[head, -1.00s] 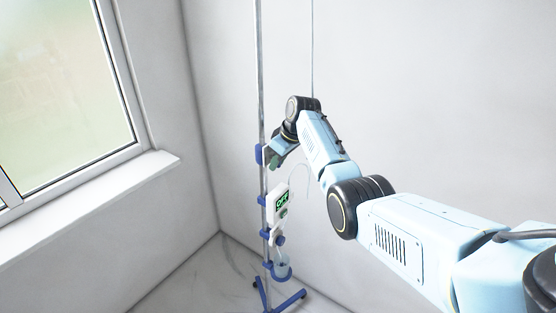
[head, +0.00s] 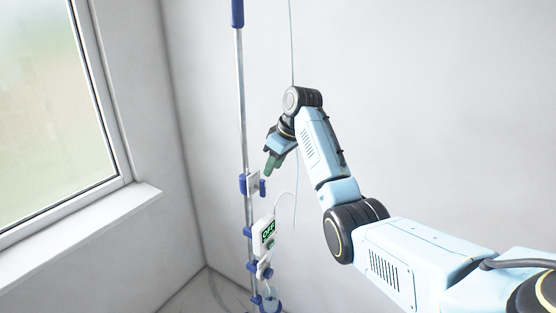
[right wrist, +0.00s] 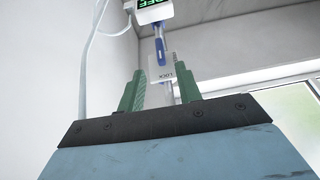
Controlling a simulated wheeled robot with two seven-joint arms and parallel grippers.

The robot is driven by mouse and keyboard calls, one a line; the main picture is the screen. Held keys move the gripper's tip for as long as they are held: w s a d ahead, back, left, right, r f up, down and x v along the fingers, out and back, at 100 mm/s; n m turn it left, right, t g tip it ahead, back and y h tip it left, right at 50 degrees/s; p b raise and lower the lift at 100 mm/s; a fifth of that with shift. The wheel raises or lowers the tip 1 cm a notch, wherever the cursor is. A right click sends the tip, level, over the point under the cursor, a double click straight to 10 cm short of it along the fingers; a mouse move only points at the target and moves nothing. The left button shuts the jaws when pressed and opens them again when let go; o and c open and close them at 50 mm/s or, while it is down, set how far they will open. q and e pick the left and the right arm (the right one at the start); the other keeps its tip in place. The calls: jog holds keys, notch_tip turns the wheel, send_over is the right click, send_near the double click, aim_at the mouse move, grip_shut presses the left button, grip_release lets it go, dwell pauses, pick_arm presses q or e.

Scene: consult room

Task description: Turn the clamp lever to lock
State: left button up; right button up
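A clamp with a white plate (head: 253,183) and blue parts sits on the upright metal pole (head: 243,120). A small blue lever (head: 263,187) stands upright at the plate's right side. My right gripper (head: 268,170) is just above and right of the clamp, its green fingers pointing down and apart from it. In the right wrist view the fingers (right wrist: 162,88) are spread with nothing gripped. The white plate (right wrist: 182,73), with lettering like "LOCK", shows beyond and between them. My left gripper is not in view.
A window sill (head: 85,235) lies left. The wall right is bare.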

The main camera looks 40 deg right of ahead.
jog(key=shift+v, duration=1.4)
jog(key=shift+f, duration=0.1)
notch_tip(320, 180, down, 28)
jog(key=s+a+m+g+h+b, duration=0.1)
jog(key=s+a+m+b, duration=0.1)
jog(key=b, duration=0.3)
jog(key=s+a+f+h+b, duration=0.1)
jog(key=s+f, duration=0.4)
jog(key=f, duration=0.4)
jog(key=s+a+f+g+b, duration=0.15)
jog(key=s+f, duration=0.25)
jog(key=f, duration=0.6)
jog(key=s+a+f+h+b, duration=0.1)
jog(key=s+f+b, duration=0.1)
jog(key=s+f, duration=0.5)
jog(key=s+a+f+b, duration=0.2)
jog(key=s+f, duration=0.6)
jog(key=f, duration=0.1)
jog(key=s+a+f+b, duration=0.2)
jog(key=s+a+f, duration=0.1)
jog(key=s+f, duration=0.55)
jog(key=s+a+f+b, duration=0.1)
jog(key=s+f, duration=0.3)
jog(key=s, duration=0.6)
jog(key=s+a+f+y+b, duration=0.1)
jog(key=s+a+f, duration=0.3)
jog(key=s, duration=0.7)
jog(key=shift+a+f+b, duration=0.2)
jog(key=shift+f+b, duration=0.1)
jog(key=shift+f, duration=0.15)
